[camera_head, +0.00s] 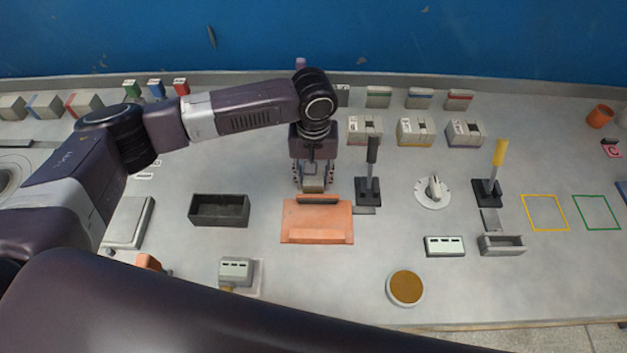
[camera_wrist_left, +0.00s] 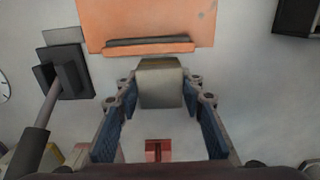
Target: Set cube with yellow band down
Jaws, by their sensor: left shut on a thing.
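My left gripper (camera_head: 312,178) is shut on a small grey cube (camera_head: 313,186), just behind the orange plate with a dark handle (camera_head: 317,222). In the left wrist view the cube (camera_wrist_left: 160,88) sits between the two fingertips of the gripper (camera_wrist_left: 160,92), with a dull yellowish strip on its edge nearest the orange plate. I cannot tell whether the cube touches the table. A yellow square outline (camera_head: 545,212) and a green square outline (camera_head: 596,212) are marked on the table at the right; both look empty. My right gripper is not in view.
A black-handled lever (camera_head: 371,170) stands close right of the gripper. A dark open tray (camera_head: 219,210) lies to the left. A dial (camera_head: 433,190) and a yellow-handled lever (camera_head: 492,172) stand further right. Several banded blocks (camera_head: 415,131) line the back.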

